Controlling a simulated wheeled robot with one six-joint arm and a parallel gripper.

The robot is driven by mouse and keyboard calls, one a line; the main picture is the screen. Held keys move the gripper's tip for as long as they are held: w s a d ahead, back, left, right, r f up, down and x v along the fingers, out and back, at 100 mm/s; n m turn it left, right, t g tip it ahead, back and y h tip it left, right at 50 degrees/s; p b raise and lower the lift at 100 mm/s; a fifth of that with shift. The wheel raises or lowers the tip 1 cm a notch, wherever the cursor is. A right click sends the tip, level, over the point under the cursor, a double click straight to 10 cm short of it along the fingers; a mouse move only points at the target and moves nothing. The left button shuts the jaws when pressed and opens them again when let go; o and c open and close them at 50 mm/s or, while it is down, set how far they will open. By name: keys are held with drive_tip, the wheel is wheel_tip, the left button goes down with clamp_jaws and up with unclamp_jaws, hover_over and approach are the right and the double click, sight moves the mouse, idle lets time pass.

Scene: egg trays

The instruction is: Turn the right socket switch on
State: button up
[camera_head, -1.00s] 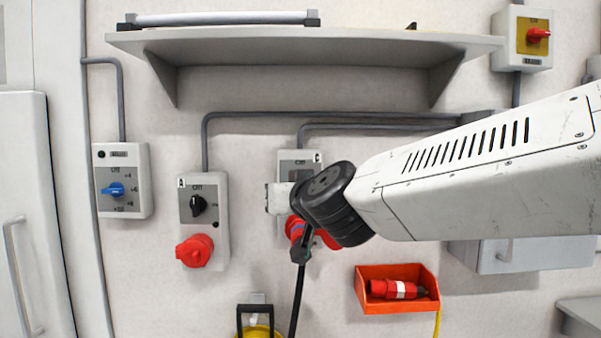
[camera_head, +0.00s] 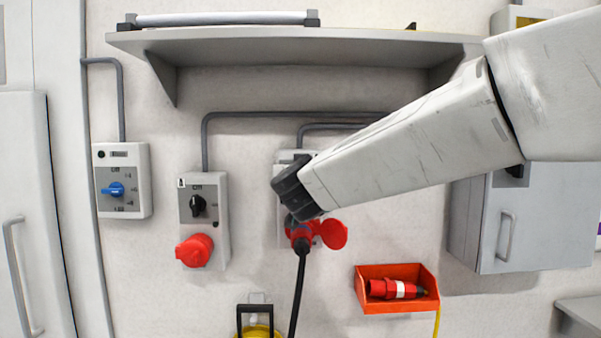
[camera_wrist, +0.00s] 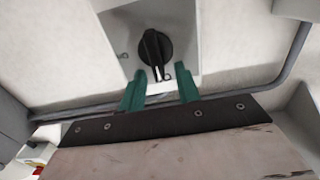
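The right socket box (camera_head: 284,160) is on the wall in the head view, mostly hidden behind my arm. A red plug (camera_head: 300,234) with a black cable sits in its socket, and a round red lid (camera_head: 333,234) stands open beside it. In the wrist view, the box's black rotary switch (camera_wrist: 155,45) shows, its handle roughly upright in that picture. My gripper (camera_wrist: 161,77) has two green fingers, spread apart, just below the switch. The handle's lower end is in line with the gap between them; I cannot tell whether they touch it. The fingers are hidden in the head view.
A left socket box (camera_head: 222,240) with a black switch and red cap is beside it. A blue-knobbed box (camera_head: 140,190) is farther left. A shelf (camera_head: 300,40) overhangs above. An orange bin (camera_head: 395,305) holds a red connector. A grey cabinet (camera_head: 540,220) is at right.

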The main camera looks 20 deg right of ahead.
drive_tip(key=shift+f, duration=0.1)
clamp_jaws()
drive_tip(key=shift+f, duration=0.1)
drive_tip(key=shift+m, duration=0.4)
drive_tip(key=m, duration=0.2)
drive_tip(key=d+m, duration=0.1)
drive_tip(key=m, duration=0.3)
drive_tip(key=shift+s+d+f+m, duration=0.2)
drive_tip(key=shift+f+m, duration=0.1)
drive_tip(key=shift+f, duration=0.05)
drive_tip(key=m, duration=0.3)
drive_tip(key=f+m, duration=0.1)
drive_tip(key=m, duration=0.1)
drive_tip(key=shift+s+d, duration=0.1)
drive_tip(key=shift+d, duration=0.25)
drive_tip(key=m, duration=0.4)
drive_tip(key=shift+f, duration=0.3)
drive_tip(key=shift+f+m, duration=0.1)
drive_tip(key=shift+m, duration=0.5)
